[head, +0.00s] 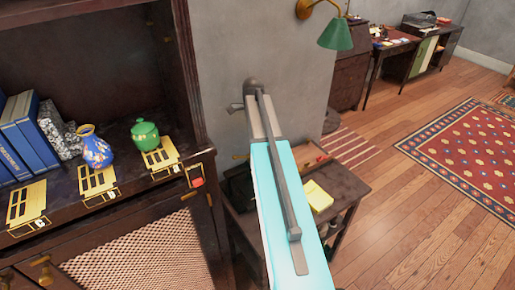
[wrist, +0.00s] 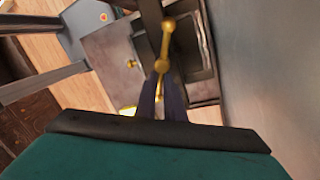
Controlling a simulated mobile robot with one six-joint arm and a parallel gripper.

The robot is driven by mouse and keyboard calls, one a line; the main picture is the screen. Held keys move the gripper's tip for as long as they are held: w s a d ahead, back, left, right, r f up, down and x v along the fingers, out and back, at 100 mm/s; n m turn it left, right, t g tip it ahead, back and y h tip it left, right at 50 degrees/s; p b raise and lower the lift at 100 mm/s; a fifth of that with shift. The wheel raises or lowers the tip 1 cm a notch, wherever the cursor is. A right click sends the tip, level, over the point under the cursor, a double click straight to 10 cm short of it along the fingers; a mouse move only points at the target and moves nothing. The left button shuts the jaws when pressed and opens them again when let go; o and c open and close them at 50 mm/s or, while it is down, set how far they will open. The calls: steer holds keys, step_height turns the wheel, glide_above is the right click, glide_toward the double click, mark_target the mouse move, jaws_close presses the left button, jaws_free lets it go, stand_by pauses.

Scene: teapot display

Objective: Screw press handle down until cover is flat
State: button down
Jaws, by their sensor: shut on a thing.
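In the wrist view a brass press handle (wrist: 167,40) runs as a thin bar with rounded knobs. My gripper (wrist: 162,92) is shut on the handle near its lower knob, with dark fingers on both sides. A dark framed structure (wrist: 204,62) lies behind the handle; I cannot tell whether this is the press, or whether its cover is flat or tilted. In the head view my turquoise arm hides the gripper, the handle and most of the press area.
A dark desk (head: 345,187) with a yellow book (head: 318,195) stands right of my arm. A cabinet on the left holds a green teapot (head: 145,134), a blue vase (head: 95,148) and blue books (head: 25,135). A green lamp (head: 336,35) juts from the wall.

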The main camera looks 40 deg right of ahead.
steer(key=shift+a+m, duration=0.3)
steer(key=shift+m, duration=0.1)
steer(key=c, duration=1.8)
jaws_free()
steer(key=shift+d, duration=0.1)
steer(key=shift+r, duration=0.15)
steer(key=shift+w+d+r+b, duration=0.1)
steer(key=shift+w+r+b, duration=0.05)
steer(key=shift+r, duration=0.3)
steer(key=shift+w+d+r+b, duration=0.1)
steer(key=shift+r+b, duration=0.05)
steer(key=shift+r, duration=0.25)
step_height(320, 180, up, 12)
steer(key=w+d+p, duration=0.1)
steer(key=shift+w+f, duration=0.25)
steer(key=shift+w, duration=0.1)
